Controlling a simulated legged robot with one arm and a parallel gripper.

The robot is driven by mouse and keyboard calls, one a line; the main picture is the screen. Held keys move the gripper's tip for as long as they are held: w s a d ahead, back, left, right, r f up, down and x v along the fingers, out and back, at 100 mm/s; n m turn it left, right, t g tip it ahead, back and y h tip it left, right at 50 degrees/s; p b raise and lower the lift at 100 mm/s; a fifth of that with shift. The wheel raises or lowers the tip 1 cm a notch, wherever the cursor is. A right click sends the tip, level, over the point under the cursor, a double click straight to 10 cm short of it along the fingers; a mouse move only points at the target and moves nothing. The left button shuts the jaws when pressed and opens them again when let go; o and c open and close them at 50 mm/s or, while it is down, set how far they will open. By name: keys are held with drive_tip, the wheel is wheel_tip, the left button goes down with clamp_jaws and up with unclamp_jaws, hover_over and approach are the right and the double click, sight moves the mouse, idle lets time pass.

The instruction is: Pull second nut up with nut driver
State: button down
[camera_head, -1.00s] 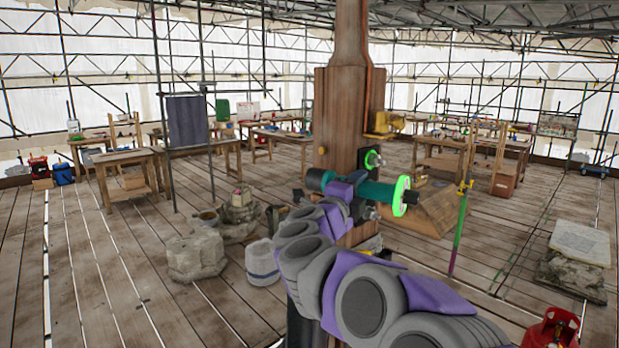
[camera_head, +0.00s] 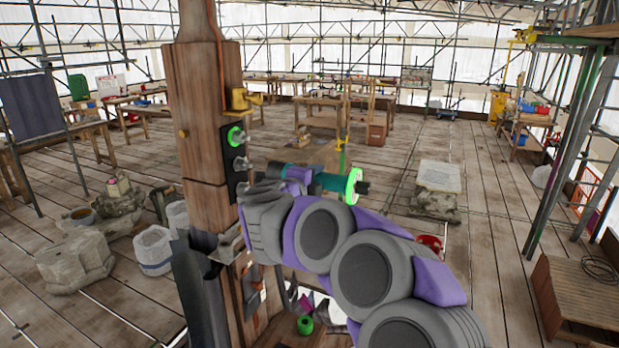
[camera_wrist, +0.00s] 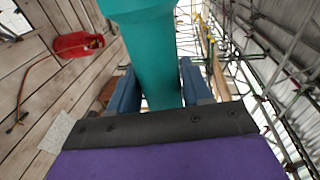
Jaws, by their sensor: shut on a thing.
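My gripper (camera_head: 300,176) is shut on the nut driver (camera_head: 330,181), a teal tool with a bright green ring at its right end and a dark left end. In the wrist view the teal body (camera_wrist: 155,70) runs between my two blue fingers. A black plate (camera_head: 236,158) on the wooden post carries a top nut with a green ring (camera_head: 237,136), a bare second nut (camera_head: 243,163) below it, and another bare one (camera_head: 242,188) lower down. The driver's dark end is just right of the second nut in the picture; whether they touch I cannot tell.
The wooden post (camera_head: 200,120) stands close on the left, with a yellow bracket (camera_head: 243,99) above the plate. Stone blocks (camera_head: 75,262) and a white bucket (camera_head: 153,250) are on the floor at left.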

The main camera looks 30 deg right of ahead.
drive_tip(key=shift+s+a+r, duration=0.15)
drive_tip(key=shift+a+r, duration=0.1)
drive_tip(key=shift+a, duration=0.35)
drive_tip(key=shift+w+a+f+p, duration=0.1)
drive_tip(key=shift+w+p, duration=0.75)
drive_tip(key=shift+w, duration=0.35)
drive_tip(key=w+a, duration=0.1)
drive_tip(key=w+a+p, duration=0.1)
drive_tip(key=shift+a, duration=0.3)
drive_tip(key=shift+w+a+p, duration=0.35)
drive_tip(key=shift+w+a, duration=0.05)
drive_tip(key=shift+a, duration=0.05)
drive_tip(key=shift+d, duration=0.5)
